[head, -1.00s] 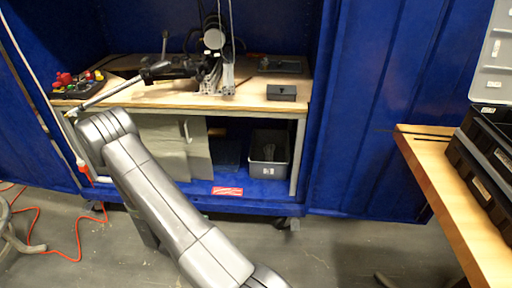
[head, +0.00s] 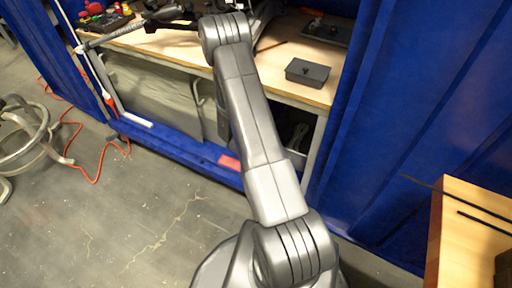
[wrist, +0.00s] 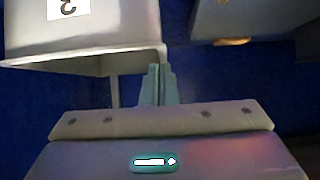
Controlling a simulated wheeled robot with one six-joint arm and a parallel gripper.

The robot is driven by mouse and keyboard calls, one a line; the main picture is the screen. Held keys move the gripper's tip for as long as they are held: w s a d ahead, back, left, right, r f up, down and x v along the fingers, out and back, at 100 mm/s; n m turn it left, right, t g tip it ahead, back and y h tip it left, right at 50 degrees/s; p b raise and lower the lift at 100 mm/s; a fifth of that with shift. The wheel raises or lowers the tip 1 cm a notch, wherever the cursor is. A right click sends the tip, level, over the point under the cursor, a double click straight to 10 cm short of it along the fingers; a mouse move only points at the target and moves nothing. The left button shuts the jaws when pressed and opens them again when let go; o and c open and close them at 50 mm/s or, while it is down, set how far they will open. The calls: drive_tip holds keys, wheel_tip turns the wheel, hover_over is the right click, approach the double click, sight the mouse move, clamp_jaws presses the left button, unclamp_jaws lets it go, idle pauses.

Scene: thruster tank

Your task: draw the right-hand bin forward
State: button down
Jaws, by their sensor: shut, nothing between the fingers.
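A pale grey bin (wrist: 90,42) with a white label bearing a dark mark fills the upper left of the wrist view. Its lower edge runs across above my gripper's left side. My gripper (wrist: 158,78) is shut and empty, its fingertips close by the bin's right end; I cannot tell whether they touch it. Only a dim part of the bin with dark contents (head: 299,134) shows beside the bench leg.
The wooden bench (head: 180,45) carries a small dark box (head: 307,73). Blue panels (head: 400,130) flank it on the right. A second wooden table (head: 465,220) stands lower right. A grey box-like shape (wrist: 245,18) shows upper right in the wrist view.

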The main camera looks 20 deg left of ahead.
drive_tip(key=shift+w+d+f, duration=0.15)
drive_tip(key=shift+w+f, duration=0.1)
drive_tip(key=shift+w, duration=0.35)
drive_tip(key=shift+s+f+b, duration=0.1)
drive_tip(key=shift+f+b, duration=0.4)
drive_tip(key=shift+b, duration=0.1)
drive_tip(key=shift+s+f, duration=0.1)
